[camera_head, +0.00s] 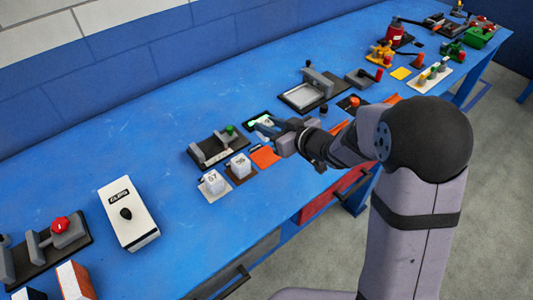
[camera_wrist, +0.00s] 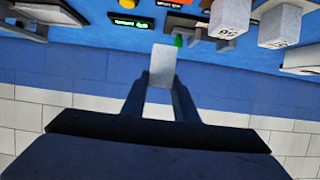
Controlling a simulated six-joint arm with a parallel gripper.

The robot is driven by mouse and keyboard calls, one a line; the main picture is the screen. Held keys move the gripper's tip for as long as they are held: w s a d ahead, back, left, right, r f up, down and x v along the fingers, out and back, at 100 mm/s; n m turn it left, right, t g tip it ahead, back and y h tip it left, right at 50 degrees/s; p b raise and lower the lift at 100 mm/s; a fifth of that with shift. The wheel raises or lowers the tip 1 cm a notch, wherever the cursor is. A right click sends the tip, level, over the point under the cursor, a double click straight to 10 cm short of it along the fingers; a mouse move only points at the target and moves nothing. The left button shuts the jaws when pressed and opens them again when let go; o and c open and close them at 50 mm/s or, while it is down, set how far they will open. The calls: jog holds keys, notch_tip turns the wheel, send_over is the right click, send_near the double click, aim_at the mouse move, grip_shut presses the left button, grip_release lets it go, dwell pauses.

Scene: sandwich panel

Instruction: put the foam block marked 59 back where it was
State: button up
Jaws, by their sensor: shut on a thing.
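My gripper (camera_head: 266,127) is shut on a white foam block, above the far side of the table near a display with green digits. In the wrist view my gripper (camera_wrist: 161,82) has the pale foam block (camera_wrist: 162,62) between its fingers; no number is readable on the face that shows. Two white blocks stand on small mats left of the gripper in the head view. The left block (camera_head: 213,183) looks marked 57. The other block (camera_head: 239,165) has a number too small to read surely. Both show at the upper right of the wrist view.
A dark fixture with a green knob (camera_head: 230,130) stands just left of my gripper. An orange mat (camera_head: 265,156) lies bare in front of it. A tray fixture (camera_head: 303,95) is behind to the right. A white switch box (camera_head: 128,213) stands left, with free blue table around it.

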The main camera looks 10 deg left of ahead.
jog(key=shift+f, duration=4.75)
jog(key=shift+f+b, duration=0.15)
jog(key=shift+b, duration=0.15)
jog(key=o, duration=1.1)
jog(key=shift+o, duration=0.2)
jog(key=shift+d+r, duration=0.1)
jog(key=shift+r, duration=0.1)
jog(key=v, duration=1.1)
jog(key=shift+s+d+r, duration=0.2)
jog(key=shift+s+d, duration=0.05)
jog(key=shift+s, duration=0.05)
